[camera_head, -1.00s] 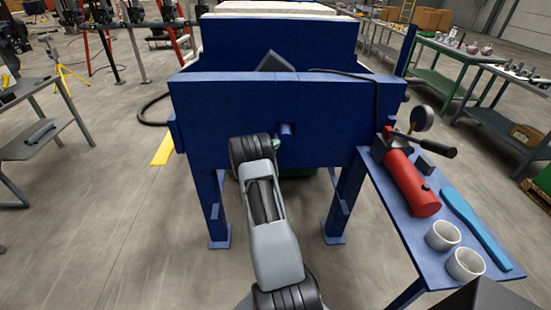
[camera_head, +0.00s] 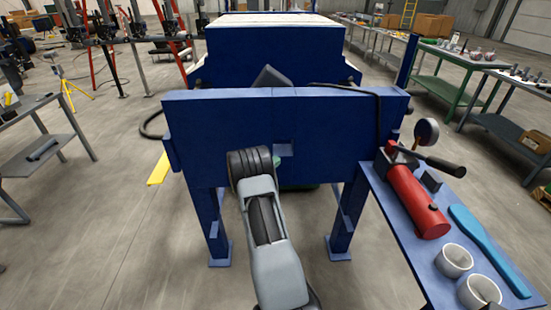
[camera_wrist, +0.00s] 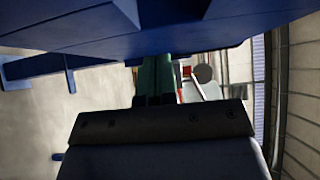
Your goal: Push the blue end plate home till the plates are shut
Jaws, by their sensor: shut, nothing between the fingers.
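The blue end plate (camera_head: 285,55) stands upright at the far side of the blue front crossbeam (camera_head: 330,135), with pale plates (camera_head: 270,18) behind it. A dark grey angled block (camera_head: 270,76) shows between plate and crossbeam. My arm reaches up in front of the crossbeam. My gripper is mostly hidden by my wrist in the head view; a green bit of it shows near the crossbeam's lower edge. In the wrist view my gripper (camera_wrist: 157,64) has its green fingers together, empty, under a large blue surface (camera_wrist: 80,30). I cannot tell whether they touch it.
The blue legs (camera_head: 345,220) stand on the floor. At right, a blue side table (camera_head: 395,240) holds a red pump (camera_head: 416,203) with a gauge, a blue tool (camera_head: 487,248) and white cups (camera_head: 454,262). A grey bench (camera_head: 55,160) stands at left.

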